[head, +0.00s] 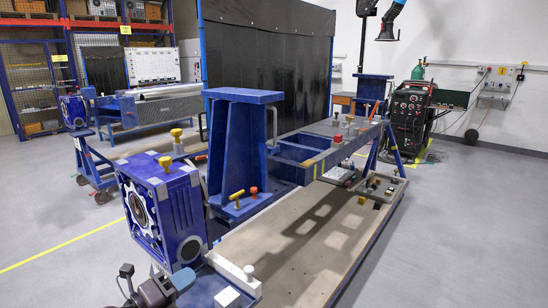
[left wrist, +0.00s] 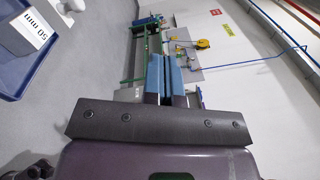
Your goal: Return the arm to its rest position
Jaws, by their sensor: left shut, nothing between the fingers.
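My left gripper (head: 187,278) is at the bottom of the head view, low and in front of the blue gearbox-like unit (head: 160,205) of the rotary jig. Its blue fingers also show in the left wrist view (left wrist: 165,76), side by side and shut with nothing between them. The left arm behind it is mostly cut off by the frame's lower edge. The jig's blue upright column (head: 238,150) stands beyond, on a long frame with a wooden deck (head: 300,255). My right gripper is not in view.
A white block (head: 227,297) and a pale bar (head: 232,272) lie close to the right of my left gripper. In the left wrist view a block marked 50 mm (left wrist: 33,33) is at the upper left. Grey floor (head: 50,260) at the left is clear.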

